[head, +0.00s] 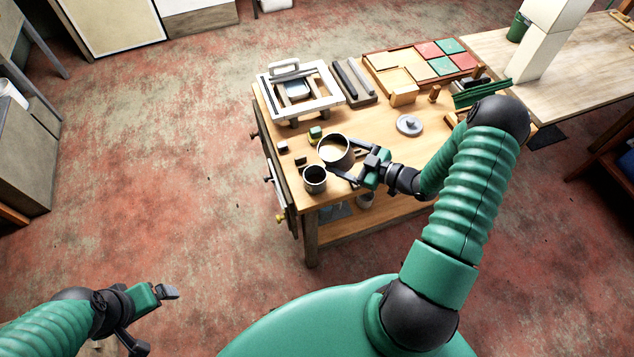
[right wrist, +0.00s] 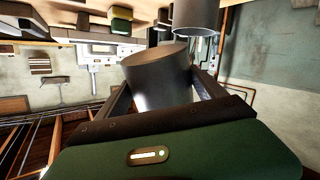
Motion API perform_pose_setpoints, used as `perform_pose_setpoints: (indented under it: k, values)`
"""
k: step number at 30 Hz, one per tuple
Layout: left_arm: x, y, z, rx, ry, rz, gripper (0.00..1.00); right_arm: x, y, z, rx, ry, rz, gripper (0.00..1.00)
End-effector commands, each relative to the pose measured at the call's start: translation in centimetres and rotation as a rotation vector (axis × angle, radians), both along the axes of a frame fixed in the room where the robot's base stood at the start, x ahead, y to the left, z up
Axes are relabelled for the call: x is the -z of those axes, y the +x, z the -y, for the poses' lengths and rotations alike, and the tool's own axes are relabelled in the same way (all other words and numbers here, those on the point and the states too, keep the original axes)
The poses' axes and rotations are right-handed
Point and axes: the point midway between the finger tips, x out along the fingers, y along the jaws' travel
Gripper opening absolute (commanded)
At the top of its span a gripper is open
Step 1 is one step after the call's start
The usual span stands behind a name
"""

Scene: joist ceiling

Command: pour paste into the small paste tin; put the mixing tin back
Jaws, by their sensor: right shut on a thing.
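In the right wrist view the tin (right wrist: 157,80) sits between both fingers and looks tilted in the picture. The small paste tin (head: 314,180), a narrower dark cup, stands upright just left of and nearer than the mixing tin. A grey cylinder, likely that tin, shows at the top of the right wrist view (right wrist: 197,14). My left gripper (head: 152,318) is open and empty, low above the floor.
The wooden table (head: 385,128) also holds a white frame (head: 300,92), dark bars (head: 355,82), a grey lidded disc (head: 409,125), small blocks, and a tray of coloured tiles (head: 440,58). A small green-and-yellow item (head: 315,135) stands close behind the tins. Floor left of the table is clear.

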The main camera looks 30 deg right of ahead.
Motion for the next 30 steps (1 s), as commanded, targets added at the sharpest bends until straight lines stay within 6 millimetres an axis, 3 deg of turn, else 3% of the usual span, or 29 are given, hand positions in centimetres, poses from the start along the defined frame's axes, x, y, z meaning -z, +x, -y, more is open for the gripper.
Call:
perform_pose_setpoints:
  k: [15, 30]
  values:
    - [-0.66, 0.0, 0.01, 0.0, 0.0, 0.0, 0.95, -0.36, 0.33, -0.81, -0.002, -0.052, -0.011, 0.07]
    - [-0.9, 0.0, 0.01, 0.0, 0.0, 0.0, 0.95, -0.31, 0.3, 0.04, -0.001, -0.1, -0.023, 0.07]
